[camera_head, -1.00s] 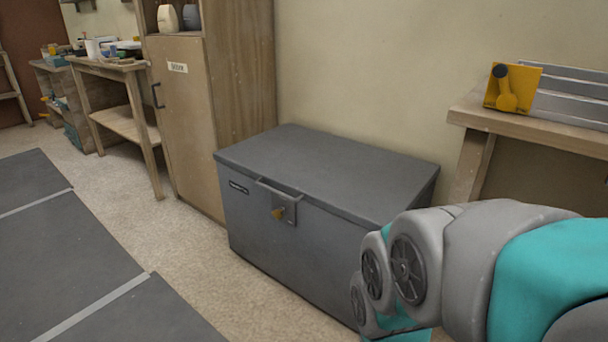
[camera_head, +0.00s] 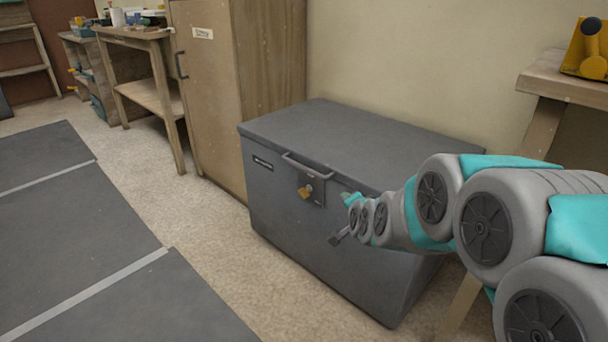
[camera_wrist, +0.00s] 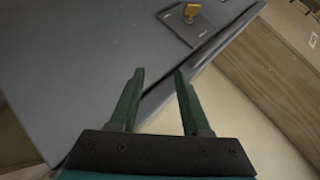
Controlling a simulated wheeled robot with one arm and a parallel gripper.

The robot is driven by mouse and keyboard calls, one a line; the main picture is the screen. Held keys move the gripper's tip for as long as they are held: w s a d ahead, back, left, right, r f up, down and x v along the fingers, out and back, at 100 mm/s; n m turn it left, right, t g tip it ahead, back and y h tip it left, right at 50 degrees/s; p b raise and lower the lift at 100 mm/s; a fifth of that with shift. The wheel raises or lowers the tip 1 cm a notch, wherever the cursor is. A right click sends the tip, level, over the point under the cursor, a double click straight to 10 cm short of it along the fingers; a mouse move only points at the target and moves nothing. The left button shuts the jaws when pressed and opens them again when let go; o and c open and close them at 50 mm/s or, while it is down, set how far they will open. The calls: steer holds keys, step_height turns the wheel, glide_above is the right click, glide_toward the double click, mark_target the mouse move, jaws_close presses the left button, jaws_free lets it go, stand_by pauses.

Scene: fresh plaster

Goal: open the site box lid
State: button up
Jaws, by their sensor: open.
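The site box (camera_head: 320,250) is a dark grey chest on the floor against the wall. Its lid (camera_head: 350,135) lies flat and closed. A bar handle (camera_head: 302,166) sits at the lid's front edge, above a plate with a yellow latch (camera_head: 305,191). The plate and yellow latch (camera_wrist: 192,12) also show at the top of the wrist view. My gripper (camera_head: 340,217) is open and empty, in front of the box's front face, to the right of the latch. In the wrist view its two green fingers (camera_wrist: 159,76) stand apart with nothing between them.
A wooden cabinet (camera_head: 210,110) stands close at the box's left. A wooden bench (camera_head: 565,85) with a yellow tool is at the right. Grey mats (camera_head: 90,240) cover the floor at left, with bare floor between them and the box.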

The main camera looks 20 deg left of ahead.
steer(key=w+a+f+m+t+y+b, duration=0.1)
steer(key=w+a+m+t, duration=0.2)
steer(key=a, duration=0.4)
steer(key=m+t+y+b, duration=0.2)
steer(key=t, duration=0.2)
glide_toward(302, 166)
steer(key=w, duration=0.2)
steer(key=shift+a+f+x, duration=0.15)
steer(key=shift+a+x, duration=0.05)
steer(key=shift+x, duration=1.85)
steer(key=shift+a+f+x, duration=0.15)
steer(key=shift+x, duration=1.9)
steer(key=shift+s, duration=0.15)
steer(key=shift+c, duration=0.3)
jaws_close()
steer(key=shift+f, duration=0.1)
